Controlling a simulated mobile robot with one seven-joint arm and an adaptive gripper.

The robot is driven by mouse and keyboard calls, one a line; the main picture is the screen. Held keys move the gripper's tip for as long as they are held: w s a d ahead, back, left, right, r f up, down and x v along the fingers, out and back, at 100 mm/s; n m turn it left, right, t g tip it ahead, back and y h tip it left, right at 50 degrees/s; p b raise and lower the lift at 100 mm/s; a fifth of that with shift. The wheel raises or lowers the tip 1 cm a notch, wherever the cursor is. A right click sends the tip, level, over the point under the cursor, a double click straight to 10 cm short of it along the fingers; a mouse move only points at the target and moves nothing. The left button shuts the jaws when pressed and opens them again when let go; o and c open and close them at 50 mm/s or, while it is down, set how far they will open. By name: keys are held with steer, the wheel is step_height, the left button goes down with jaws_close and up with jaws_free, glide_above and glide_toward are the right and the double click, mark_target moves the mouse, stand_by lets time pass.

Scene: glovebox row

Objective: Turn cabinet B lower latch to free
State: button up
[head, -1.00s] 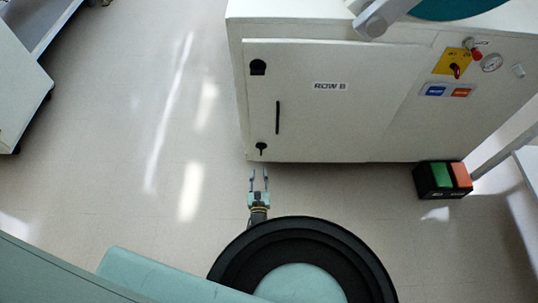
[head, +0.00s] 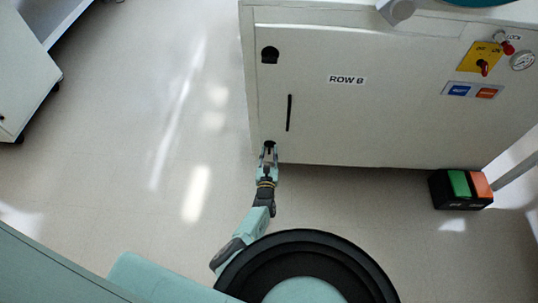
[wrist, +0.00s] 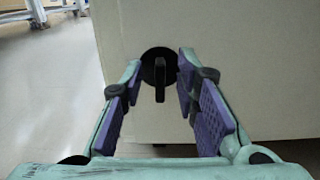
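Cabinet B (head: 385,110) is the white cabinet labelled "ROW B" in the head view. Its lower latch (wrist: 159,68) is a black round plate with a narrow black handle hanging straight down in the wrist view. In the head view the latch (head: 269,144) is at the door's lower left corner, partly covered by my gripper. My gripper (head: 268,153) is at the latch from below. In the wrist view its purple-padded fingers (wrist: 160,100) are open on either side of the handle, with visible gaps and no clear contact.
The upper latch (head: 270,54) is black, at the door's upper left, above a black slot handle (head: 289,113). A box with green and orange pads (head: 461,188) is on the floor at right.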

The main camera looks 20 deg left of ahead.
jaws_close()
stand_by(0.3)
stand_by(0.5)
steer(key=n, duration=0.3)
steer(key=shift+a+n+p, duration=0.15)
steer(key=shift+n+p, duration=0.25)
steer(key=n, duration=0.3)
steer(key=shift+s+a+f+n, duration=0.1)
steer(key=shift+s+a+n, duration=0.1)
steer(key=shift+n, duration=0.1)
steer(key=n, duration=0.5)
steer(key=shift+a+f+b, duration=0.15)
steer(key=shift+f+b, duration=0.1)
steer(key=shift+b, duration=0.05)
steer(key=shift+f+n+b, duration=0.15)
steer(key=shift+n+b, duration=0.2)
steer(key=shift+n, duration=1.05)
steer(key=shift+f+n+b, duration=0.1)
steer(key=shift+n+b, duration=0.2)
steer(key=shift+n, duration=1.1)
